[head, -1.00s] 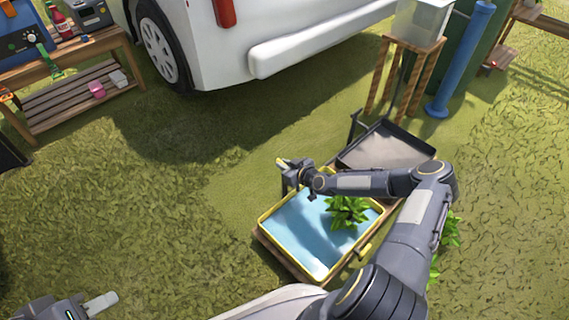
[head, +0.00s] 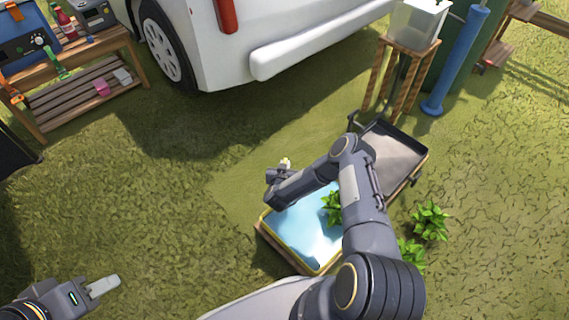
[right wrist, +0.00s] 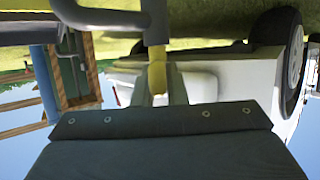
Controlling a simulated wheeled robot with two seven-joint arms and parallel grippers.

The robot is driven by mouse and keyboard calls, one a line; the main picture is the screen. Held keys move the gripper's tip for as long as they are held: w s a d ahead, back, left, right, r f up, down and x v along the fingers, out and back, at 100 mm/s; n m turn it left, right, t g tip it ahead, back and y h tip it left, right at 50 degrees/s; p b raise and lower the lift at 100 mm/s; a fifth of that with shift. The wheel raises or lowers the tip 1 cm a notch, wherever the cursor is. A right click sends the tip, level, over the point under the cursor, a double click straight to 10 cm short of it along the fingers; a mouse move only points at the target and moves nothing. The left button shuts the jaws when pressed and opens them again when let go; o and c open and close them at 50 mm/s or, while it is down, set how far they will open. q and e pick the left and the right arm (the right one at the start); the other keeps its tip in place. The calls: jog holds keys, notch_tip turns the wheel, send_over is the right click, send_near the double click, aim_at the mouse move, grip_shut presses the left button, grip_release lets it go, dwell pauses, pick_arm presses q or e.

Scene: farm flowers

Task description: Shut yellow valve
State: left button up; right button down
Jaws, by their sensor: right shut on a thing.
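A small yellow piece (right wrist: 157,78) sits between the fingers of my right gripper (right wrist: 160,88) in the right wrist view, and the gripper is shut on it. It looks like the yellow valve, but most of it is hidden by the fingers. In the head view, my right gripper (head: 281,170) is beyond the far left corner of the yellow-rimmed tray, with a yellow bit (head: 286,161) at its tip. My left gripper (head: 104,286) is low at the left over grass, with nothing visible in it; its jaw gap cannot be made out.
The yellow-rimmed tray (head: 262,222) holds a blue surface and a green plant (head: 331,205). Green plants (head: 430,220) stand to the right. A white vehicle (head: 285,45) and wooden shelf (head: 75,95) are behind. Grass at left is clear.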

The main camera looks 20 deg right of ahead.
jog(key=shift+w+a+m+g+h, duration=0.1)
jog(key=shift+m+g+h, duration=0.5)
jog(key=shift+m+h, duration=0.3)
jog(key=shift+f+m+g+h+b, duration=0.1)
jog(key=shift+m+g+h+b, duration=0.55)
jog(key=shift+m, duration=0.25)
jog(key=m+g+h+b, duration=0.1)
jog(key=m+g+h, duration=0.1)
jog(key=g, duration=0.1)
jog(key=shift+m+b, duration=0.35)
jog(key=shift+m, duration=0.05)
jog(key=shift+m+g+h+b, duration=0.25)
jog(key=shift+m+g+b, duration=0.25)
jog(key=shift+m+g, duration=0.25)
jog(key=shift+d, duration=0.2)
jog(key=c, duration=1.5)
grip_release()
jog(key=shift+o, duration=0.2)
